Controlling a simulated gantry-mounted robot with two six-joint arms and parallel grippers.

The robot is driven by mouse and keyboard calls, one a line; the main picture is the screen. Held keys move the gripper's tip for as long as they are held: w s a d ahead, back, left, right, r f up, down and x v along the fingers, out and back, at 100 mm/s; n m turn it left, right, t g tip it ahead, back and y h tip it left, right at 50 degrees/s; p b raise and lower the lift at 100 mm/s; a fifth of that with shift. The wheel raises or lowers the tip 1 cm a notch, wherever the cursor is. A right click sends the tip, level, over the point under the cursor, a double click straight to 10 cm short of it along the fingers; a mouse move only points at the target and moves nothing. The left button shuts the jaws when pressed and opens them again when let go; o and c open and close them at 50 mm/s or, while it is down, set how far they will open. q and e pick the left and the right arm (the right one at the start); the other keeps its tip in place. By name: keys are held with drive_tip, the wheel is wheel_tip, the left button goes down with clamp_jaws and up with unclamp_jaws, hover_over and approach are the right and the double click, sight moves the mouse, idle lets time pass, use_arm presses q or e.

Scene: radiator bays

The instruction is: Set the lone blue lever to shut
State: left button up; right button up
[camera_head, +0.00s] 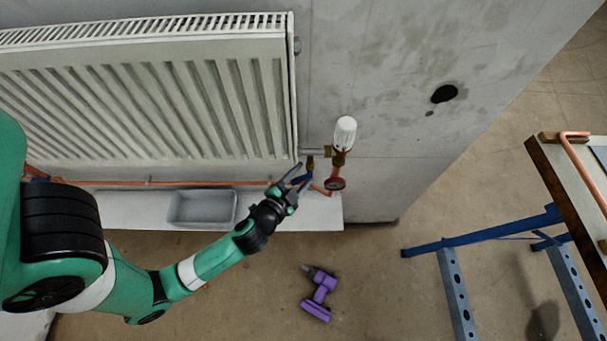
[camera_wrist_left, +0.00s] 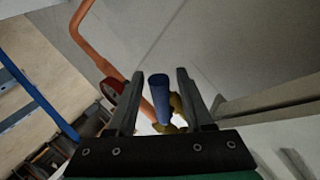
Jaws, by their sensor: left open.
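The blue lever (camera_wrist_left: 160,92) stands between the two open fingers of my left gripper (camera_wrist_left: 156,100) in the left wrist view, with a gap on each side. Brass fitting shows just behind it. In the head view my left gripper (camera_head: 290,178) is at the pipework below the radiator's lower right corner. There the blue lever (camera_head: 301,180) is partly hidden by the gripper fingers. I cannot tell whether the fingers touch it. My right gripper is not in view.
A white thermostatic head (camera_head: 345,132) and a red round handwheel (camera_head: 336,184) sit close to the right. A copper pipe (camera_head: 200,184) runs under the radiator (camera_head: 150,90). A grey tray (camera_head: 202,207) is on the ledge. A purple drill (camera_head: 319,292) lies on the floor.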

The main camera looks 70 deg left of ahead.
use_arm(q)
drive_tip(key=shift+w+a+f, duration=0.2)
drive_tip(key=shift+w+a, duration=0.2)
drive_tip(key=shift+w, duration=0.05)
drive_tip(key=shift+c, duration=0.3)
clamp_jaws()
idle(0.9)
